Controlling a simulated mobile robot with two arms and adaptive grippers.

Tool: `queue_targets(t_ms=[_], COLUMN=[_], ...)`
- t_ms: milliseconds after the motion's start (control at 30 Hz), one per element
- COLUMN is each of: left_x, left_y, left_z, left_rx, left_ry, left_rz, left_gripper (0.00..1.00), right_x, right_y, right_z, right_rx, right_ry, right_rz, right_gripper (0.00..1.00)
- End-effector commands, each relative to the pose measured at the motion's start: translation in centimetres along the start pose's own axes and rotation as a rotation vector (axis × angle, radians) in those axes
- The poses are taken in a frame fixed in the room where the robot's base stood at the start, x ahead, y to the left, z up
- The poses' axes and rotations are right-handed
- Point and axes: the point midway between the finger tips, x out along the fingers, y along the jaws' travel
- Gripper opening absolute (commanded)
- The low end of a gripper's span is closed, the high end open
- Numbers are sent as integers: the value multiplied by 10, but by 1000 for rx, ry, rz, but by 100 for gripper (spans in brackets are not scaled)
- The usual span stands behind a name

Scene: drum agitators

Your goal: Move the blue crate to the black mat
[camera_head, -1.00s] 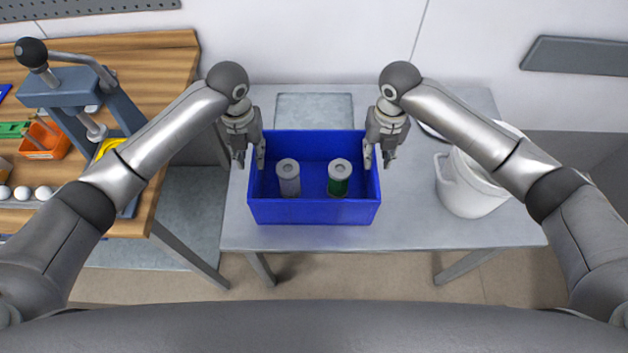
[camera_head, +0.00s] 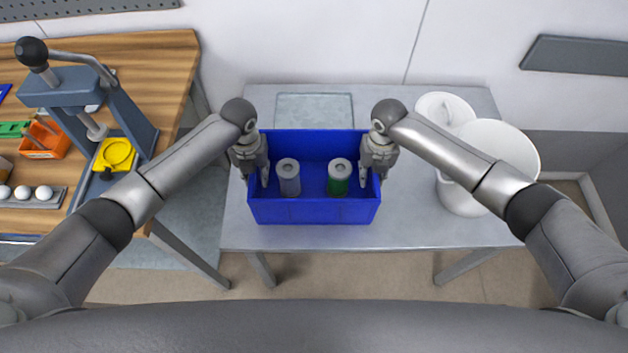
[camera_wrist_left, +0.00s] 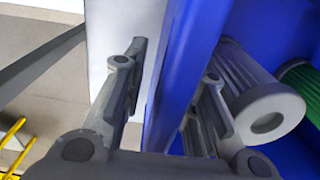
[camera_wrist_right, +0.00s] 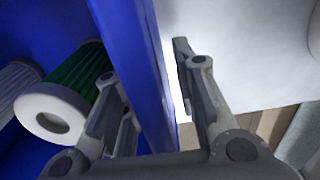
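The blue crate (camera_head: 314,212) stands upright on the grey table, open at the top. It holds a grey ribbed cylinder (camera_head: 289,184) and a green one (camera_head: 338,186), both with pale ring tops. My left gripper (camera_head: 257,180) is open, its fingers on either side of the crate's left wall (camera_wrist_left: 181,70). My right gripper (camera_head: 371,180) is open, its fingers straddling the right wall (camera_wrist_right: 139,70). Small gaps show between fingers and walls in both wrist views. I see no mat that is clearly black.
A flat grey plate (camera_head: 314,108) lies behind the crate. A white bucket (camera_head: 463,198) and other white round containers (camera_head: 500,150) stand on the right. A wooden bench (camera_head: 160,65) with a press (camera_head: 75,90) is at left. The table front right is clear.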

Motion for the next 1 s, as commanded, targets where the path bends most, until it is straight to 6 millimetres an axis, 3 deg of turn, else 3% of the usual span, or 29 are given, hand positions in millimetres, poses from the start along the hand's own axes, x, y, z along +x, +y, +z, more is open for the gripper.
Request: queue_targets(t_ms=[33, 167, 767, 1000], left_x=[0, 0, -2, -12], left_y=[0, 0, 0, 0], left_z=[0, 0, 1, 1], left_rx=[0, 0, 0, -1], left_ry=[0, 0, -2, -2], left_rz=[0, 0, -1, -1], left_gripper=[17, 0, 0, 0], right_x=[0, 0, -2, -12], right_y=[0, 0, 0, 0], right_z=[0, 0, 1, 1], right_rx=[0, 0, 1, 1], right_ry=[0, 0, -3, -3], right_rz=[0, 0, 1, 1], right_gripper=[17, 0, 0, 0])
